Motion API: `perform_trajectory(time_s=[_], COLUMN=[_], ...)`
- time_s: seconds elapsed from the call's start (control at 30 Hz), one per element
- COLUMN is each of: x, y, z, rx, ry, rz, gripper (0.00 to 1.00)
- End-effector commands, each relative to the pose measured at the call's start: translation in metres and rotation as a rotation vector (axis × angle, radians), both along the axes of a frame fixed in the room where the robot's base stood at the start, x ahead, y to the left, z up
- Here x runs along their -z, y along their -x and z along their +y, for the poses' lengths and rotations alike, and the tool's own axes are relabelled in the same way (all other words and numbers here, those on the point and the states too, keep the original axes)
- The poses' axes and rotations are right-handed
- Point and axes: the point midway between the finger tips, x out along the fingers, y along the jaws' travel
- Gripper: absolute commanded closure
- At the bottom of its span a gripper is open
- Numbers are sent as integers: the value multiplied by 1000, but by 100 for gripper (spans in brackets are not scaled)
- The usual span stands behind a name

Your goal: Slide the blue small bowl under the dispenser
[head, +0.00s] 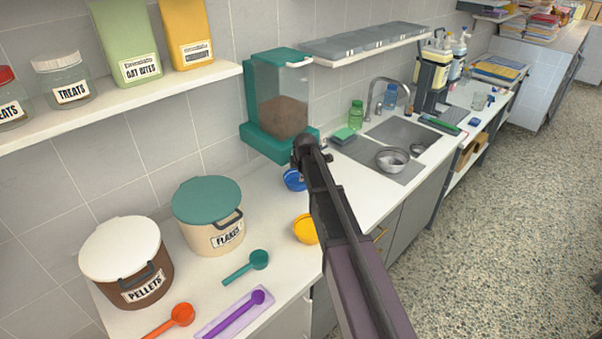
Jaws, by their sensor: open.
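The blue small bowl (293,180) is on the white counter, below and in front of the teal dispenser (262,143). My arm covers its right part. The dispenser is on the tiled wall, with a clear hopper partly filled with brown feed. My gripper (301,158) is at the far end of my dark arm, close above the blue bowl in the picture and in front of the dispenser's lower right corner. Its fingers are small and hard to make out, and I see nothing held. Whether it touches the bowl cannot be told.
A yellow bowl (305,229) sits nearer, partly behind my arm. Flakes (208,222) and pellets (146,285) tubs stand left. Teal (246,266), orange (172,321) and purple (240,314) scoops lie in front. A sink (405,133) with a metal bowl (392,159) is right.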

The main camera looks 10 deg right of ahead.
Motion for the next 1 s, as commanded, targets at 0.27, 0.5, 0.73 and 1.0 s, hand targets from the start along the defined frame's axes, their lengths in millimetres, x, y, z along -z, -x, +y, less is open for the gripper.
perform_trajectory(time_s=[0.27,0.5,0.73,1.0], x=[17,36,54,75], y=[-7,-16,-24,-34], z=[1,1,2,2], rx=[0,0,0,-1], ry=[0,0,-1,0], rz=[0,0,0,0], gripper=[50,50,50,50])
